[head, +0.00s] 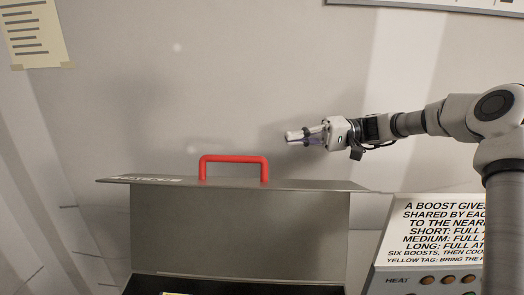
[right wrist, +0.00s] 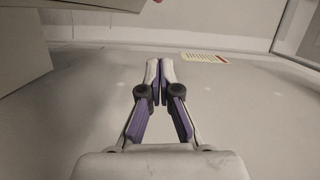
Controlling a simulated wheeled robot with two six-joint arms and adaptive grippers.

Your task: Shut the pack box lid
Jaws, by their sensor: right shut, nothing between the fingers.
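The pack box stands at the bottom middle of the head view, with its dark inside (head: 235,285) just showing at the lower edge. Its grey lid (head: 240,232) stands raised, with a red handle (head: 235,160) on its upper edge. My right gripper (head: 291,137) is above and to the right of the red handle, apart from it, pointing left. In the right wrist view its two fingertips (right wrist: 160,62) are together with nothing between them. My left gripper is not in view.
A panel with printed boost instructions and heat buttons (head: 428,240) stands right of the box. A paper note (head: 33,33) is taped to the wall at upper left. The space left of my right gripper and above the handle is clear.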

